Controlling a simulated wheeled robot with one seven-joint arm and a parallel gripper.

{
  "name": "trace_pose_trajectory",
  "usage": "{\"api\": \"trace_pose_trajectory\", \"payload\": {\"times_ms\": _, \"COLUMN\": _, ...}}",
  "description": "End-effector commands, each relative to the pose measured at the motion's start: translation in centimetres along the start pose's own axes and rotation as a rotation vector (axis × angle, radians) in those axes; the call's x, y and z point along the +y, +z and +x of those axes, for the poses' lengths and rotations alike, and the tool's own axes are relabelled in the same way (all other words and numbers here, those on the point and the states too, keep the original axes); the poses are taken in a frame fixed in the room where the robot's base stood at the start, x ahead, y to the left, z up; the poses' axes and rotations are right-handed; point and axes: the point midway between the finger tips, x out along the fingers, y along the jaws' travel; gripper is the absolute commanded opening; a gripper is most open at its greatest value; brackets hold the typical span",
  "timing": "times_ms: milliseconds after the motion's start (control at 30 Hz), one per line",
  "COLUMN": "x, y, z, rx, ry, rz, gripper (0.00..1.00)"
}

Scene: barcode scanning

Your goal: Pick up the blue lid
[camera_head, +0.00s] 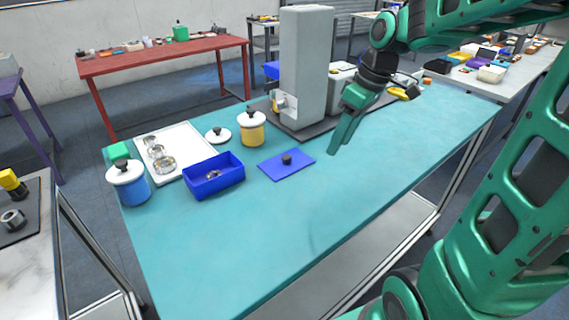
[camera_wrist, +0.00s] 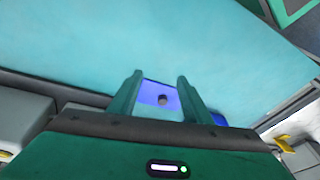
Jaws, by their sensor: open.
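The blue lid (camera_head: 286,163) is a flat blue rectangle with a small dark round knob in its middle. It lies on the teal tabletop near the centre of the head view. In the wrist view the lid (camera_wrist: 153,96) shows between the two fingers, some way beyond them. My gripper (camera_head: 340,148) is open and empty, above the table to the right of the lid and apart from it. In the wrist view my gripper's green fingers (camera_wrist: 160,82) point toward the table with a gap between them.
An open blue box (camera_head: 228,178) holding small metal parts stands left of the lid. A yellow canister (camera_head: 251,134) and a grey machine (camera_head: 305,70) stand behind it. A white tray (camera_head: 178,138) and a blue canister (camera_head: 134,189) are further left. The front and right of the teal table (camera_head: 330,220) are clear.

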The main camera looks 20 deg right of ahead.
Motion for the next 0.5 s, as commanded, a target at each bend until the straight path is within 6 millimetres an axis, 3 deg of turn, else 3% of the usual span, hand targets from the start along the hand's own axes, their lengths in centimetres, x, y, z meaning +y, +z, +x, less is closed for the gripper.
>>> {"api": "trace_pose_trajectory", "payload": {"times_ms": 33, "x": 0.3, "y": -2.2, "z": 0.3, "rx": 0.02, "ry": -0.02, "rz": -0.107, "gripper": 0.45}}
{"api": "trace_pose_trajectory", "payload": {"times_ms": 100, "x": 0.2, "y": -4.9, "z": 0.6, "rx": 0.052, "ry": -0.043, "rz": -0.252, "gripper": 0.45}}
{"api": "trace_pose_trajectory", "payload": {"times_ms": 200, "x": 0.0, "y": -7.5, "z": 0.9, "rx": 0.088, "ry": -0.067, "rz": -0.403, "gripper": 0.45}}
{"api": "trace_pose_trajectory", "payload": {"times_ms": 367, "x": -0.5, "y": -9.4, "z": 1.4, "rx": 0.116, "ry": -0.085, "rz": -0.517, "gripper": 0.45}}
{"api": "trace_pose_trajectory", "payload": {"times_ms": 500, "x": -0.8, "y": -9.8, "z": 3.3, "rx": 0.118, "ry": -0.09, "rz": -0.529, "gripper": 0.45}}
